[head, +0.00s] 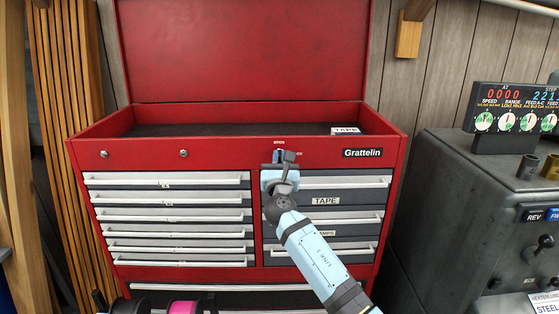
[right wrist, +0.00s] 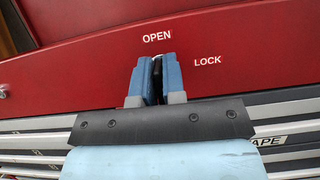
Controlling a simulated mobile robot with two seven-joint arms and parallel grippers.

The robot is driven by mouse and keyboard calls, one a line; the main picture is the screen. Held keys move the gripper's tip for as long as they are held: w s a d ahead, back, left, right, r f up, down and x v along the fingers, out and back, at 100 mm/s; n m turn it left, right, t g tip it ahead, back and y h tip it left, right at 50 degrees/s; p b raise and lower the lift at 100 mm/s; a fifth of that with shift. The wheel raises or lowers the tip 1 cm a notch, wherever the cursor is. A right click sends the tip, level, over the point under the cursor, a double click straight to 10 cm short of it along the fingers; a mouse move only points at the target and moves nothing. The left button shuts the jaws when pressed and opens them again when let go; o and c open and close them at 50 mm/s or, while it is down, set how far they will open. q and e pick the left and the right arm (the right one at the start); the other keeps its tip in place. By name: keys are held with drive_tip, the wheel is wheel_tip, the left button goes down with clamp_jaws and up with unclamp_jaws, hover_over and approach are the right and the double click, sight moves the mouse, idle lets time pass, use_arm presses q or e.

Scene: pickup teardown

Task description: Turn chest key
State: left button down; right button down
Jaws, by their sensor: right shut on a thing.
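The red tool chest (head: 225,153) stands ahead with its lid raised. My right gripper (head: 280,157) is at the lock on the chest's upper front panel, left of the Grattelin badge. In the right wrist view its two blue fingers are shut on the chest key (right wrist: 157,71), a small dark piece mostly hidden between them. The OPEN label (right wrist: 156,37) is just above the fingertips, and the LOCK label (right wrist: 208,62) is to their right. The key's exact angle is hard to tell. My left gripper is not in view.
Several shut drawers (head: 170,216) fill the chest front below the panel. A grey machine (head: 455,190) with a digital readout (head: 512,108) stands close on the right. A pink spool (head: 183,307) is at the bottom.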

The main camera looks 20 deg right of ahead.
drive_tip(key=m+h+b, duration=0.1)
drive_tip(key=m, duration=0.1)
drive_tip(key=m+g+h+b, duration=0.1)
drive_tip(key=m+b, duration=0.2)
drive_tip(key=m, duration=0.1)
drive_tip(key=shift+f+h+b, duration=0.25)
drive_tip(key=shift+h+b, duration=0.05)
drive_tip(key=shift+h, duration=0.1)
drive_tip(key=m+g+h+b, duration=0.1)
drive_tip(key=m+b, duration=0.1)
drive_tip(key=m, duration=0.1)
drive_tip(key=shift+m+g, duration=0.4)
drive_tip(key=m+g+h+b, duration=0.1)
drive_tip(key=m, duration=0.2)
drive_tip(key=m+g, duration=0.1)
drive_tip(key=m, duration=0.1)
drive_tip(key=m+g+b, duration=0.1)
drive_tip(key=m, duration=0.1)
drive_tip(key=shift+d+r+m+h, duration=0.1)
drive_tip(key=shift+m+h, duration=0.2)
drive_tip(key=shift+m+g, duration=0.5)
drive_tip(key=shift+m, duration=0.7)
drive_tip(key=shift+m+g, duration=0.4)
drive_tip(key=shift+m, duration=0.7)
drive_tip(key=shift+y, duration=0.5)
